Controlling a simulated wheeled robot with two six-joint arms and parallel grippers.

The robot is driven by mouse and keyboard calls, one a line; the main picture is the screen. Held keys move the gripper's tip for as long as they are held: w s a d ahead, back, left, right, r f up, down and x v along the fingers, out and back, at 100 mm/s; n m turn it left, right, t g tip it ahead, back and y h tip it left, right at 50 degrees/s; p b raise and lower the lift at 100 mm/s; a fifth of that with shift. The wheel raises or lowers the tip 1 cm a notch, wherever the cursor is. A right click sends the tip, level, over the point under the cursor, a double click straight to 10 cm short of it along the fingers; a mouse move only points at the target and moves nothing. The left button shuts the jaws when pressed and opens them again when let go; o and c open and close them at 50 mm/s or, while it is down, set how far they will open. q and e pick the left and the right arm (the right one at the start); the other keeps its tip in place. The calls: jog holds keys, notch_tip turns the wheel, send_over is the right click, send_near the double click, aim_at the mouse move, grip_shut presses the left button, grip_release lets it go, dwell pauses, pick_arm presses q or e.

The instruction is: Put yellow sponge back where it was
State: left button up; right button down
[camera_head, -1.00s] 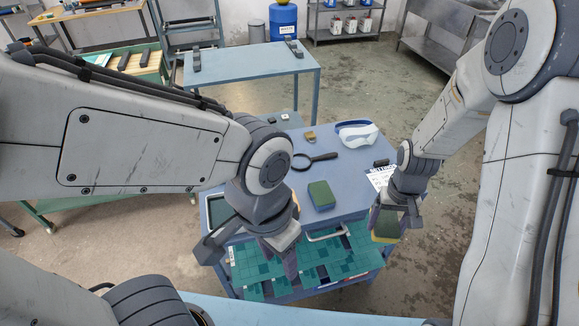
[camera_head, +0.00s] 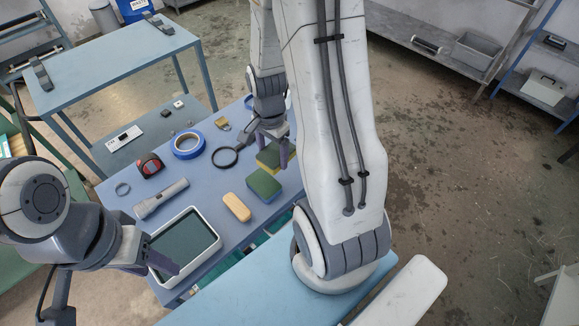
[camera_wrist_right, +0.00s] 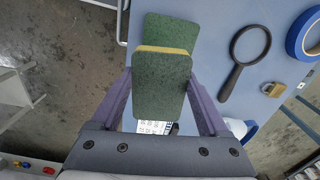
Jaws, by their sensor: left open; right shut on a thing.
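The yellow sponge (camera_head: 264,162), with a dark green pad on one face, is between the fingers of my right gripper (camera_head: 273,145). In the right wrist view its green pad (camera_wrist_right: 161,88) faces the camera, with a yellow strip at its top edge. My right gripper also shows there (camera_wrist_right: 163,100), shut on it.
On the blue table (camera_head: 217,173) lie an orange-yellow bar (camera_head: 237,207), a flashlight (camera_head: 162,198), a tape measure (camera_head: 150,165), blue tape (camera_head: 188,145), a magnifying glass (camera_head: 226,155), a padlock (camera_head: 222,123) and the tablet (camera_head: 185,245). My right arm covers the table's right side.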

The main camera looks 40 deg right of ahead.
jog(key=s+d+m+b, duration=0.1)
jog(key=s+d+m, duration=0.75)
jog(key=m, duration=1.05)
jog(key=p, duration=0.2)
send_over(289, 165)
notch_tip(289, 165, down, 7)
jog(key=shift+r, duration=0.2)
notch_tip(289, 165, down, 4)
jog(key=shift+r+p, duration=0.15)
jog(key=shift+p, duration=0.3)
jog(key=shift+w+f, duration=0.1)
jog(key=shift+f, duration=0.1)
jog(key=shift+f, duration=0.2)
grip_release()
